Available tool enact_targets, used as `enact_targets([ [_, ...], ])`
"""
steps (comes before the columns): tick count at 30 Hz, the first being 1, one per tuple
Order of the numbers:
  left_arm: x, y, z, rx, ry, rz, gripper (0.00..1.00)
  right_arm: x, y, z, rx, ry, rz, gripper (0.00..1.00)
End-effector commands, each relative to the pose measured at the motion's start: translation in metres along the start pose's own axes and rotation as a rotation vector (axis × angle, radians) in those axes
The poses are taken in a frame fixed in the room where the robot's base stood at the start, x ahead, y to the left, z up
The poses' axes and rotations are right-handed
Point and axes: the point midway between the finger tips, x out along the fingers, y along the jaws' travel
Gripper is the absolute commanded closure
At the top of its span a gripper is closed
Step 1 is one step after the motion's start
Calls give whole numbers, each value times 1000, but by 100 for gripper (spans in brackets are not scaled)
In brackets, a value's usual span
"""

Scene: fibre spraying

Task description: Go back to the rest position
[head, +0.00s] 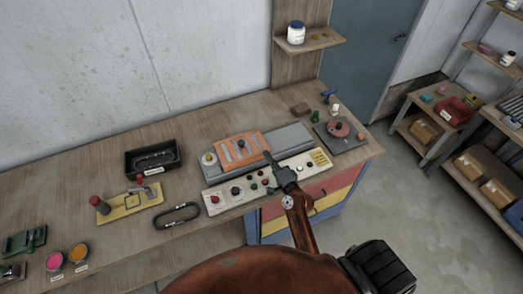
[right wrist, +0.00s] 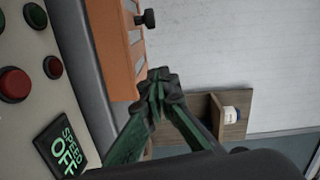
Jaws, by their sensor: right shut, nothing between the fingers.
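My right gripper (head: 267,156) is shut and empty. In the head view it is over the workbench, above the back edge of a cream control panel (head: 222,206) with several knobs and buttons. Behind the panel is a grey machine with an orange slotted plate (head: 238,149). In the right wrist view the shut fingertips (right wrist: 160,78) are close to the orange plate (right wrist: 118,50); I cannot tell whether they touch. The panel shows there with a red button (right wrist: 14,84) and a display (right wrist: 62,146) reading "SPEED OFF". My left gripper is not in view.
The workbench (head: 105,160) holds a black tray (head: 131,171), a yellow plate (head: 112,214), a black oval ring (head: 178,229) and pink and orange pots. A dark plate with a red disc (head: 340,130) lies right of the machine. A wall shelf (head: 322,42) holds a white jar.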

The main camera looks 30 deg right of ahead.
Motion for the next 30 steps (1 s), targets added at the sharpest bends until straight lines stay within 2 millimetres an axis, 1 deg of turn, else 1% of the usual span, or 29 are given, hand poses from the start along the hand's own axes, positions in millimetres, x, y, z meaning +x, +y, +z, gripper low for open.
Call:
enact_targets([
  [1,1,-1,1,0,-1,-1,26,-6,1,0,-1,0,1,100],
  [4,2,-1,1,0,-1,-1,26,-11,0,0,0,0,1,100],
  [12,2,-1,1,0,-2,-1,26,-14,0,1,-7,-4,3,100],
  [14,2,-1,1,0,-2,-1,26,-17,1,4,-37,-23,17,100],
  [17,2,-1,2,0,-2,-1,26,-32,10,21,-172,-107,83,100],
  [20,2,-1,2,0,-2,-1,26,-67,31,44,-407,-255,206,100],
  [21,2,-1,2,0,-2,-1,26,-86,42,52,-517,-325,268,100],
  [23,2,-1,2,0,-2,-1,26,-118,58,58,-673,-426,360,100],
  [24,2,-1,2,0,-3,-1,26,-138,67,60,-760,-486,416,100],
  [26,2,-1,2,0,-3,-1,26,-165,77,60,-868,-562,489,100],
  [27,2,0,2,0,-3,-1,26,-182,83,58,-926,-605,533,100],
  [30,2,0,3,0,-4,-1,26,-218,92,52,-1040,-696,625,100],
])
